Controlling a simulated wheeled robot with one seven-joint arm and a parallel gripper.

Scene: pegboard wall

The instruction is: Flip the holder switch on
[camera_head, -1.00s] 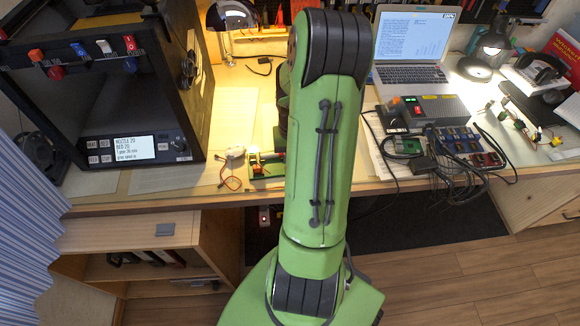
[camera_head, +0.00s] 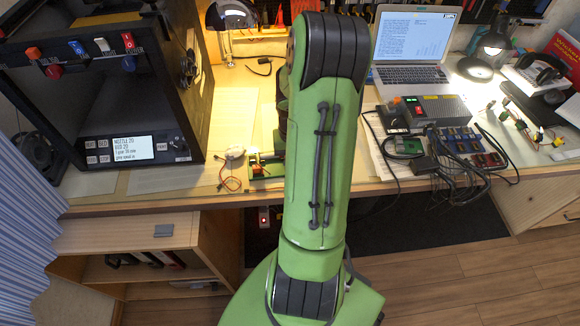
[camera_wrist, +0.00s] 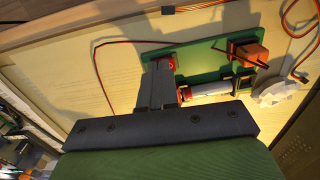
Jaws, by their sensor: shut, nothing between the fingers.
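A green board (camera_wrist: 208,58) lies on the desk in the wrist view and shows partly in the head view (camera_head: 266,184), left of my arm. It carries a holder (camera_wrist: 240,82) with a white and red cylinder (camera_wrist: 208,89), and an orange-red block (camera_wrist: 248,51). A small red part (camera_wrist: 166,63), perhaps the switch, shows at the board's left end. My gripper (camera_wrist: 159,64) is shut and empty, with its fingertips at this red part. I cannot tell whether they touch it, or which way the switch is set. My arm hides the gripper in the head view.
A red wire (camera_wrist: 100,62) loops left of the board, and a white round part (camera_wrist: 275,92) with wires lies to its right. A black 3D printer (camera_head: 100,105) stands at the left, with a laptop (camera_head: 412,50) and electronics (camera_head: 455,145) at the right.

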